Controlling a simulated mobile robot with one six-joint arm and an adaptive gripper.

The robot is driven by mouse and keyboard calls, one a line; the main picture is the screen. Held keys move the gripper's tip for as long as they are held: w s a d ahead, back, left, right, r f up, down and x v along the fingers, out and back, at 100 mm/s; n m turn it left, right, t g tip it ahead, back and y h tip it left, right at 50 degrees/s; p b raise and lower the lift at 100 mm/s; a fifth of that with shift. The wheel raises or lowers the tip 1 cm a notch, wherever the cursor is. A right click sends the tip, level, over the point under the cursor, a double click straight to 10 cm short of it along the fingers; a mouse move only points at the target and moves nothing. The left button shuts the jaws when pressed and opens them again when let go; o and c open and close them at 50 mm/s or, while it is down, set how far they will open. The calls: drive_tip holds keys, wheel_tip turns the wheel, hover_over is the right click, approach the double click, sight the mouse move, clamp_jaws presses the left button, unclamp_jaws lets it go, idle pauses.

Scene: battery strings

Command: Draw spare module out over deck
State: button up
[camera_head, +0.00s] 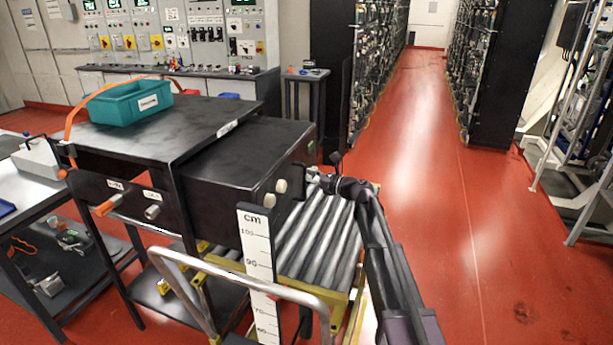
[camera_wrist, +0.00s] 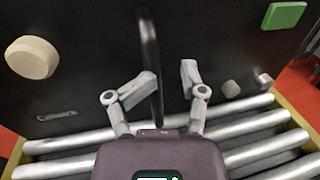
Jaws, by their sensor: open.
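The spare module, a large black box (camera_head: 240,160), juts from a black bench-like housing (camera_head: 165,125), its front end over the roller deck (camera_head: 318,235). Its dark front face (camera_wrist: 85,85) fills the wrist view, with a black upright bar handle (camera_wrist: 150,55). My gripper (camera_head: 318,178) is at the module's front face. In the wrist view my gripper (camera_wrist: 169,78) is open, with one finger on each side of the handle. Whether a finger touches it, I cannot tell. The deck rollers (camera_wrist: 255,125) lie just below the fingers. The module's rear is hidden in the housing.
A scale marked cm (camera_head: 257,245) and a grey push rail (camera_head: 240,280) stand in front of the deck. A teal bin (camera_head: 130,102) sits on the housing. A side bench (camera_head: 25,190) is at left. Red floor (camera_head: 430,150) is clear at right, between black racks.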

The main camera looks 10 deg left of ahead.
drive_tip(key=shift+s+a, duration=0.15)
drive_tip(key=shift+a, duration=0.05)
drive_tip(key=shift+s, duration=0.1)
drive_tip(key=v, duration=1.5)
drive_tip(key=shift+d, duration=0.25)
idle(1.7)
drive_tip(key=shift+d+f, duration=0.1)
drive_tip(key=shift+d, duration=0.05)
idle(0.4)
drive_tip(key=v, duration=1.1)
drive_tip(key=shift+d, duration=0.35)
drive_tip(key=shift+a, duration=0.1)
drive_tip(key=x, duration=1.4)
drive_tip(key=shift+a, duration=0.3)
